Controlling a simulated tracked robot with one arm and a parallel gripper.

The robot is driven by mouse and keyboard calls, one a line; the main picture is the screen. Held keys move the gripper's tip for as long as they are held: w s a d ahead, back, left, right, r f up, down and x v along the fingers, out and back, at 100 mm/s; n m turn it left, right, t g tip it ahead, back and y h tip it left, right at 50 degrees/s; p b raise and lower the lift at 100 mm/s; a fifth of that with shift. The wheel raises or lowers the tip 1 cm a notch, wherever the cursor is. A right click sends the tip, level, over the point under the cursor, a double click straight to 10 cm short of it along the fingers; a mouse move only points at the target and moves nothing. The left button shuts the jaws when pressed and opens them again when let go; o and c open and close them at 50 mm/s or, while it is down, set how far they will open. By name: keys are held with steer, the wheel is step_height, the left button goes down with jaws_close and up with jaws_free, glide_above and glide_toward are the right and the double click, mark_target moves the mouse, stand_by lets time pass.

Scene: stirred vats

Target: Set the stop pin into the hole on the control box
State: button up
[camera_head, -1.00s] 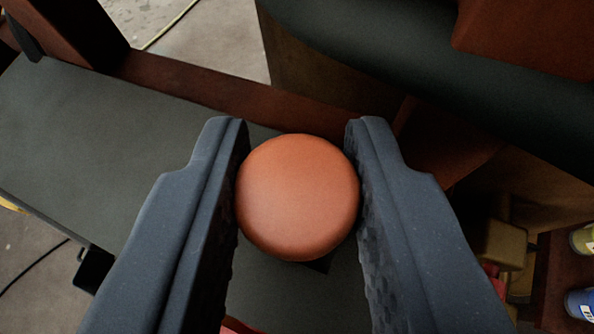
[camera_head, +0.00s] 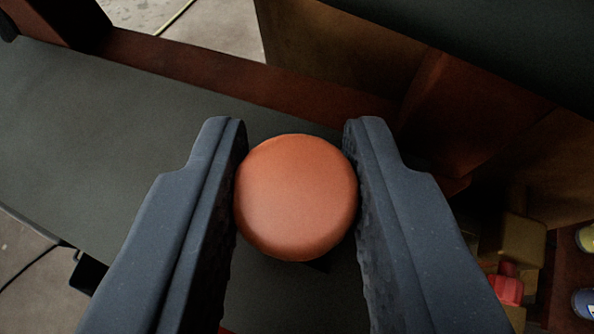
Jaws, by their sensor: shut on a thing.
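My gripper (camera_head: 296,190) is shut on the stop pin (camera_head: 297,197), seen from above as a round orange-brown knob between the two dark grey fingers. The knob hides the rest of the pin below it. A dark grey flat surface (camera_head: 120,150) lies under the gripper. I cannot tell whether the pin touches that surface. A small dark patch shows just below the knob's lower right edge. I cannot make out the hole or say for sure which part is the control box.
A reddish-brown beam (camera_head: 240,80) runs along the far edge of the grey surface. A large dark rounded body (camera_head: 500,40) overhangs at the upper right. Red and tan parts (camera_head: 507,288) and small cans (camera_head: 585,303) sit at the lower right. Concrete floor shows at the left.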

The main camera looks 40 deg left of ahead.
steer(key=shift+f, duration=0.2)
steer(key=o, duration=1)
steer(key=shift+o, duration=0.2)
steer(key=shift+d+r, duration=0.1)
steer(key=shift+s+d+r, duration=0.15)
steer(key=shift+s, duration=0.05)
steer(key=b+v, duration=0.2)
steer(key=v, duration=1.1)
steer(key=shift+s, duration=0.1)
